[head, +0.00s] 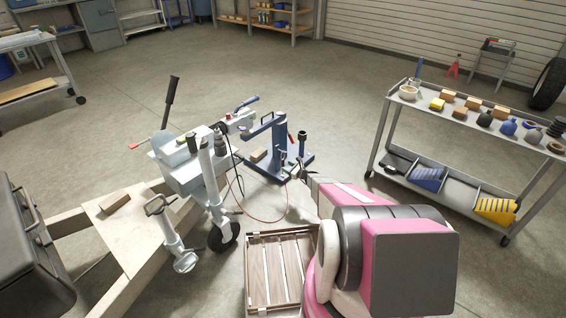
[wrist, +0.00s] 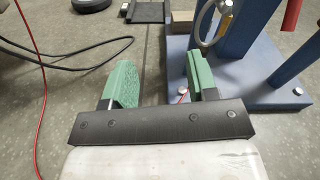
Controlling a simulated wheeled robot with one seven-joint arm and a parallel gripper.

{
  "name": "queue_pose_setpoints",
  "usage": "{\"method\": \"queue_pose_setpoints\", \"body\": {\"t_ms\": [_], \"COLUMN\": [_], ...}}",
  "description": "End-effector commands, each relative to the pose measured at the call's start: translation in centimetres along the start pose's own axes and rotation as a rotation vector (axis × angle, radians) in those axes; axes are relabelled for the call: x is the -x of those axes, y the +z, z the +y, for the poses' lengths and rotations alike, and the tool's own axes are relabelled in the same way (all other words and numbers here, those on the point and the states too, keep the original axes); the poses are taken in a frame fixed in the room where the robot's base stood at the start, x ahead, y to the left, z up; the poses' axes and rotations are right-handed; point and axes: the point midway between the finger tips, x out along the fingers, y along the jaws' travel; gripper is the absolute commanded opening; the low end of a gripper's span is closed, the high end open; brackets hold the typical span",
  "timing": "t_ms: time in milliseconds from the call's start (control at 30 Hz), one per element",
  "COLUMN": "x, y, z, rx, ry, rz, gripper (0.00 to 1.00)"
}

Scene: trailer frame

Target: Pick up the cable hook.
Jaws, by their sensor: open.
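Just beyond the right finger, a pale curved metal hook or ring (wrist: 203,22) hangs in front of a blue post, cut by the top edge. It may be the cable hook, but I cannot tell for sure. In the head view my gripper (head: 306,178) is at the end of my pink arm, beside the blue stand (head: 276,148). The hook is too small to make out there.
The stand's blue base (wrist: 262,88) lies right of my fingers. A red cable (wrist: 38,80) and a black cable (wrist: 75,67) are at left. A trailer frame (head: 145,262), slatted crate (head: 250,290) and tool cart (head: 384,128) surround the stand. Floor between stand and cart is clear.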

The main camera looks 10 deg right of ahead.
Motion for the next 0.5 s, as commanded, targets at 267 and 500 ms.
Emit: {"method": "queue_pose_setpoints", "body": {"t_ms": [267, 500], "x": [-0.4, -2.7], "y": [-6.6, -6.5], "z": [-3.9, -4.4], "rx": [-0.207, -0.213], "ry": [-0.167, -0.171], "rz": [-0.059, -0.062], "gripper": [0.53, 0.53]}}
